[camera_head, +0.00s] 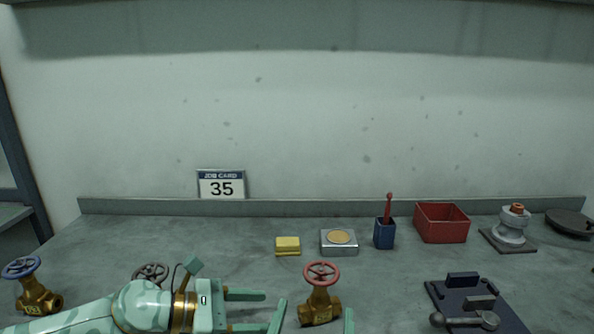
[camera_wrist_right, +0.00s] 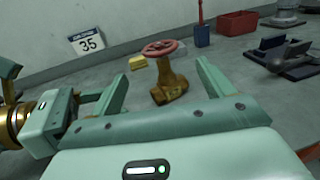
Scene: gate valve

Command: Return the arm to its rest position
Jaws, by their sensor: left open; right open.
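My left arm comes in from the lower left, and its gripper (camera_head: 262,311) is open, fingers pointing right, with nothing between them. Its hand also shows at the left of the right wrist view (camera_wrist_right: 62,112). My right gripper (camera_head: 314,308) is open at the bottom of the head view, one finger on each side of the red-wheeled brass valve (camera_head: 320,308). In the right wrist view the same valve (camera_wrist_right: 170,84) stands upright between and beyond the open fingers (camera_wrist_right: 160,75), with visible gaps on both sides.
A blue-wheeled valve (camera_head: 36,297) stands far left; a dark-wheeled valve (camera_head: 150,271) is partly hidden behind my left arm. Behind are a yellow block (camera_head: 287,246), a silver box (camera_head: 339,249), a blue cup (camera_head: 384,236) and a red bin (camera_head: 442,225). A dark fixture (camera_head: 462,295) lies right.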

